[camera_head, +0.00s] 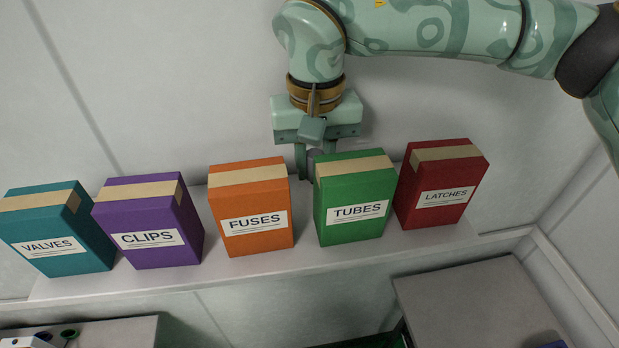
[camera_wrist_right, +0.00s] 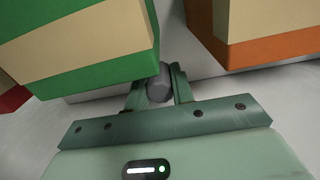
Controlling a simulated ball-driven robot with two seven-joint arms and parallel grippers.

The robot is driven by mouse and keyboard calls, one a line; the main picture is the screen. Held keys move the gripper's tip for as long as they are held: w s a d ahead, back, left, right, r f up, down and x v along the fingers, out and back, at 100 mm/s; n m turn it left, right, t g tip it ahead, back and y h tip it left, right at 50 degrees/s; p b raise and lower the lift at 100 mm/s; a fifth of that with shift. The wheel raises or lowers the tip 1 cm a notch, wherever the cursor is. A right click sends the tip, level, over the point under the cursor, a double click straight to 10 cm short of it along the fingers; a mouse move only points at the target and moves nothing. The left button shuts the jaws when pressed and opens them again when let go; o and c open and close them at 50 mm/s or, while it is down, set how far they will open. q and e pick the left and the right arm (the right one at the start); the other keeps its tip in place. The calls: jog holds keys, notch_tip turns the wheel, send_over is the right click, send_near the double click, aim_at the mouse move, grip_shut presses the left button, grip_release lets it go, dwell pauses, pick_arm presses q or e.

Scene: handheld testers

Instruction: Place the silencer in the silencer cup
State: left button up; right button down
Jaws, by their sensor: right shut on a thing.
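My right gripper (camera_head: 314,163) reaches down behind the shelf of boxes, between the orange FUSES box and the green TUBES box. It is shut on a small grey rounded piece, likely the silencer (camera_wrist_right: 158,90), which shows between the two fingers in the right wrist view. In the head view only a bit of this piece shows, and the TUBES box partly hides the fingers. I cannot make out a silencer cup in either view. My left gripper is not in view.
Boxes stand in a row on a pale shelf (camera_head: 300,262): VALVES (camera_head: 60,228), CLIPS (camera_head: 148,220), FUSES (camera_head: 250,205), TUBES (camera_head: 352,197) and LATCHES (camera_head: 440,183). Grey surfaces lie below at left (camera_head: 120,330) and right (camera_head: 470,295). Small dark round items sit at the lower left.

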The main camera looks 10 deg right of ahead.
jog(key=shift+f, duration=1.6)
jog(key=shift+f, duration=0.1)
jog(key=c, duration=1.2)
grip_release()
